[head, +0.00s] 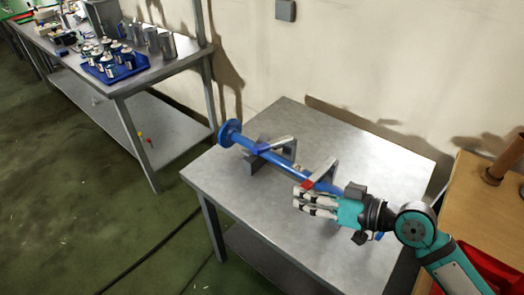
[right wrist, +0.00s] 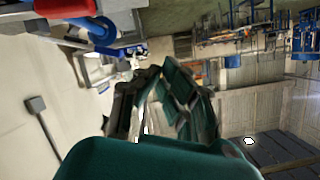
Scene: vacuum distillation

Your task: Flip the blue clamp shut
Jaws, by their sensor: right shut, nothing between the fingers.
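A long blue pipe with a round flange (head: 229,132) lies across the grey metal table. The blue clamp (head: 263,148) is on the pipe near the flange, by a dark grey block; a grey angled bracket stands beside it. I cannot tell how far its lever is turned. A second clamp, red (head: 307,184), sits farther along the pipe under another grey bracket. My right gripper (head: 300,199) is shut and empty, just in front of the red clamp and to the right of the blue one. Its fingers (right wrist: 160,85) also show in the right wrist view. My left gripper is not in view.
The grey table (head: 225,182) has clear space in front of the pipe and behind it. A metal bench at the left holds a blue tray (head: 113,72) with several small containers. A wooden table (head: 475,185) with a red bin stands at the right.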

